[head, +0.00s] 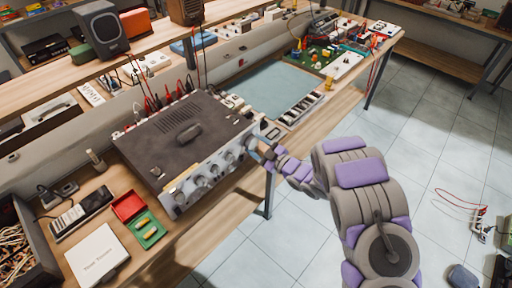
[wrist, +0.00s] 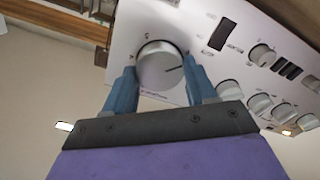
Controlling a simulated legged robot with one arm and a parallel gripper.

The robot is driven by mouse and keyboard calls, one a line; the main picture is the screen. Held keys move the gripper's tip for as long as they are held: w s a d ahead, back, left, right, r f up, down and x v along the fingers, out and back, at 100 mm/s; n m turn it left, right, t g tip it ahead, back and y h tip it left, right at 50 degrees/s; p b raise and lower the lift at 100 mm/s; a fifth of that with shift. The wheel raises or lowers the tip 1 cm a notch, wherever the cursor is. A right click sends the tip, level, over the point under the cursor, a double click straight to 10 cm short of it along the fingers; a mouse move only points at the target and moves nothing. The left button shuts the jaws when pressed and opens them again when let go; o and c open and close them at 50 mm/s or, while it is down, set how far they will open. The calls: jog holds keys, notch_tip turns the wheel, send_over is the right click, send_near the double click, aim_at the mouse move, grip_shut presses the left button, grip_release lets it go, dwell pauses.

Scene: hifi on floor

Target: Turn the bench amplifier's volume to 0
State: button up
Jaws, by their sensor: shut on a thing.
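The bench amplifier (head: 185,140) is a grey-topped box with a silver front panel, standing on the wooden bench. Its front panel (wrist: 205,30) fills the upper part of the wrist view, seen tilted. The large silver volume knob (wrist: 160,66) has a dark pointer line running toward the right finger. My gripper (wrist: 162,82) has its two blue fingers on either side of this knob, shut on it. In the head view my gripper (head: 262,148) is at the right end of the front panel, and the knob there is mostly hidden.
Several smaller knobs (wrist: 262,55) and a dark switch (wrist: 222,34) sit right of the gripped knob. Red and green trays (head: 148,229) and a white box (head: 97,255) lie left of the amplifier. A blue-grey mat (head: 270,90) lies beyond it. The tiled floor at right is mostly open.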

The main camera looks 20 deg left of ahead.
dwell(0.3)
jog(key=o, duration=1.1)
jog(key=shift+c, duration=0.2)
jog(key=shift+s+d, duration=0.1)
jog(key=p+v, duration=0.2)
jog(key=v, duration=1.5)
jog(key=shift+d+p, duration=0.15)
jog(key=shift+p, duration=0.15)
